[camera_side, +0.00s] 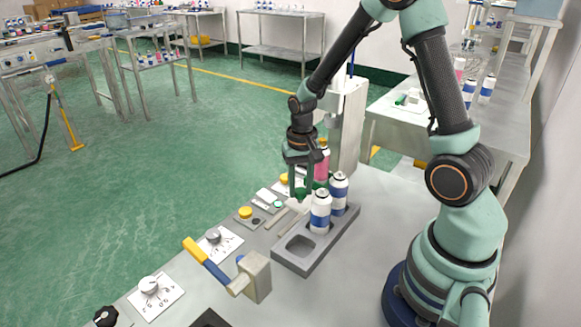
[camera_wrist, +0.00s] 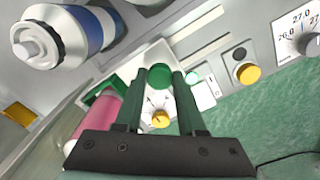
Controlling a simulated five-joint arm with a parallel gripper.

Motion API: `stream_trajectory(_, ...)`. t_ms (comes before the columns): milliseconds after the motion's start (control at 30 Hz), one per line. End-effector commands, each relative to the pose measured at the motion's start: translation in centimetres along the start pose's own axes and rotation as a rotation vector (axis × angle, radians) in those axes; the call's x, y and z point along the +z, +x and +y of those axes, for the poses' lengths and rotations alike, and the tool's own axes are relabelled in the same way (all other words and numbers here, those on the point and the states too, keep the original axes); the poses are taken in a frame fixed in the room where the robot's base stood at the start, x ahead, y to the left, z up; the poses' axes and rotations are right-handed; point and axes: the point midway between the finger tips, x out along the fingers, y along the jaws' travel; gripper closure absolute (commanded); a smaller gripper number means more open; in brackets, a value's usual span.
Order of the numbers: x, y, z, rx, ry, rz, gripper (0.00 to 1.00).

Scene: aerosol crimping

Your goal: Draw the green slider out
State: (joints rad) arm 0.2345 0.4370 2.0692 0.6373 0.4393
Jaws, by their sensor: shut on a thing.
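The green slider (camera_wrist: 160,63) shows in the wrist view as a round green end between my fingertips, above a pale plate. My gripper (camera_wrist: 163,75) is shut on it, with one dark green finger on each side. In the side view my gripper (camera_side: 299,187) reaches down beside the press, behind the blue-and-white cans, with green parts at its fingertips. Fingers and cans partly hide the slider there, so I cannot tell how far out it sits.
Blue-and-white cans (camera_side: 320,212) stand in a grey tray (camera_side: 293,262) with an empty pocket. A pink can (camera_side: 322,170) stands by the press (camera_side: 349,120). A mallet (camera_side: 256,277), dials (camera_side: 150,284) and a yellow button (camera_side: 245,213) line the table's left. Bare table lies right of the tray.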

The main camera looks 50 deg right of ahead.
Motion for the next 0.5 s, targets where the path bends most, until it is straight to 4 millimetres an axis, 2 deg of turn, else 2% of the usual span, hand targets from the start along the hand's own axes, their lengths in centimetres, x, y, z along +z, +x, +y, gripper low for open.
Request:
stream_trajectory(300, 3.2, -0.1, -4.2, -0.002, -0.006, 0.004, 1.00)
stream_trajectory(500, 4.7, -0.1, -6.1, -0.003, -0.004, 0.004, 1.00)
